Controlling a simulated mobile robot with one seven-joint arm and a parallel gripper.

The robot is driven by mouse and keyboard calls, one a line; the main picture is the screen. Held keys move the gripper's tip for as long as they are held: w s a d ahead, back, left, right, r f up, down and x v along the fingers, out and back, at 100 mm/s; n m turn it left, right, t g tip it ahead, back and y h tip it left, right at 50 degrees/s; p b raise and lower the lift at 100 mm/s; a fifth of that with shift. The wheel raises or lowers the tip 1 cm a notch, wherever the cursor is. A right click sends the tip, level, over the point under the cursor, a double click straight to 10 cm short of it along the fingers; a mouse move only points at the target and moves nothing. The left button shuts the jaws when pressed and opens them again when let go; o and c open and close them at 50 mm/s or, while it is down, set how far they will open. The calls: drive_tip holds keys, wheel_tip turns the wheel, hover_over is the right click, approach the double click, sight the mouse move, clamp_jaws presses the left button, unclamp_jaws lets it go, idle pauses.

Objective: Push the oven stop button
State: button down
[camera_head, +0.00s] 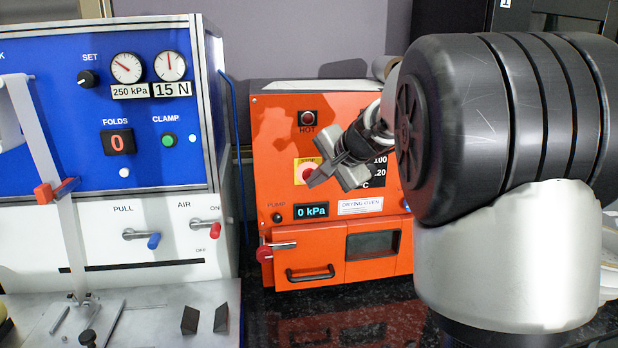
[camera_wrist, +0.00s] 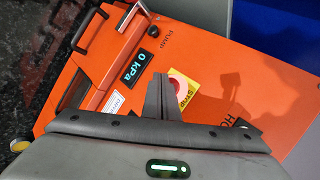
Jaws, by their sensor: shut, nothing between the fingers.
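The drying oven (camera_head: 270,190) is an orange box on the dark counter, in the middle of the head view. Its stop button (camera_head: 303,173) is red on a yellow plate, on the oven's front panel. My gripper (camera_head: 314,181) is shut and empty, with its tips over the lower right part of the button in this view. In the wrist view, the shut fingers (camera_wrist: 159,78) stand beside the stop button (camera_wrist: 182,87) and cover part of its edge. I cannot tell whether the tips touch the button or are slightly off it.
The pump display (camera_head: 312,211) reads 0 kPa. A red-tipped lever (camera_head: 265,254) and a black door handle (camera_head: 310,274) are below it. A blue and white machine (camera_head: 150,200) stands to the left. My arm hides the oven's right side.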

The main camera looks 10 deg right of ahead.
drive_tip(key=shift+s, duration=0.15)
drive_tip(key=shift+s+b, duration=0.7)
drive_tip(key=shift+s, duration=2.25)
